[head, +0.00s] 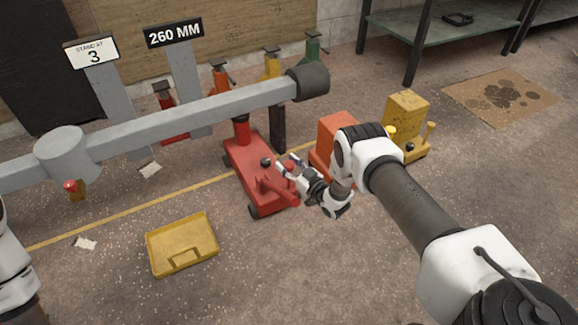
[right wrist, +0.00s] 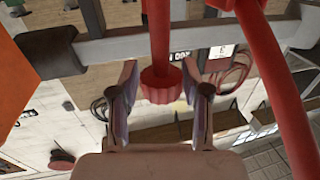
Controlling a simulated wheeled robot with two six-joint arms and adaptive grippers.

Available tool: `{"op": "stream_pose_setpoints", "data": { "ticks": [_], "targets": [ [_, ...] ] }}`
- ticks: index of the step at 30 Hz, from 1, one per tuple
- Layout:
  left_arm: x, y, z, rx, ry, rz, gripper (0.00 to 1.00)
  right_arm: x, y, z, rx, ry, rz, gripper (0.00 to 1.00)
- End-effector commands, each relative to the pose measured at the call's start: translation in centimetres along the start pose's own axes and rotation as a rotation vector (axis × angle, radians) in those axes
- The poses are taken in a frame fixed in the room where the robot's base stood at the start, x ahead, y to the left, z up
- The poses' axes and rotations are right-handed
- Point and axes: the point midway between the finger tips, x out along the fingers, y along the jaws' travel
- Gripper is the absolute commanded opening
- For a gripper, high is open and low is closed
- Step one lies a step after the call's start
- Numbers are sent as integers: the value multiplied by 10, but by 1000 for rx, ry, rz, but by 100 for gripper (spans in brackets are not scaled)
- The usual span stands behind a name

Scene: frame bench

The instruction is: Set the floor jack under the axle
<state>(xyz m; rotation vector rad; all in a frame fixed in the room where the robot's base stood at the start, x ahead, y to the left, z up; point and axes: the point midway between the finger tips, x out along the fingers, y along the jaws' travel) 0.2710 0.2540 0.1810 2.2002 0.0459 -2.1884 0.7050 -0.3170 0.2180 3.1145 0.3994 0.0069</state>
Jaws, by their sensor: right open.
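The red floor jack (head: 250,160) sits on the floor below the right part of the grey axle (head: 200,115), its saddle post rising close to the beam. My right gripper (head: 285,165) is at the near right end of the jack, beside its handle. In the right wrist view the fingers (right wrist: 163,95) are open, with a red ribbed knob (right wrist: 160,88) between them and a gap on each side. A curved red bar (right wrist: 265,60) passes at the right. My left gripper is out of view; only part of my left arm shows at the left edge.
An orange block (head: 333,135) and a yellow unit (head: 405,115) stand just right of the jack. A yellow tray (head: 182,257) lies on the floor at front left. Signs read "260 MM" (head: 174,32) and "3" (head: 92,53). Coloured stands line the back.

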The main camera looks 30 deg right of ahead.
Motion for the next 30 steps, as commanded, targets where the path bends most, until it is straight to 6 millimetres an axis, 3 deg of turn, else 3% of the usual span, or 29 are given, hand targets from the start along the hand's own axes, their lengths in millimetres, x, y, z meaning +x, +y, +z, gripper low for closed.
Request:
{"op": "stream_pose_setpoints", "data": {
  "ticks": [12,16,24,30],
  "targets": [
    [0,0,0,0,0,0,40,-10,0,2,2,-4,-1,62],
    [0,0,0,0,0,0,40,-34,0,2,4,-6,1,62],
    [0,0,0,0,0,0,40,-101,0,2,3,-5,1,62],
    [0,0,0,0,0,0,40,-120,-1,1,2,-3,-2,62]
  ]
}}
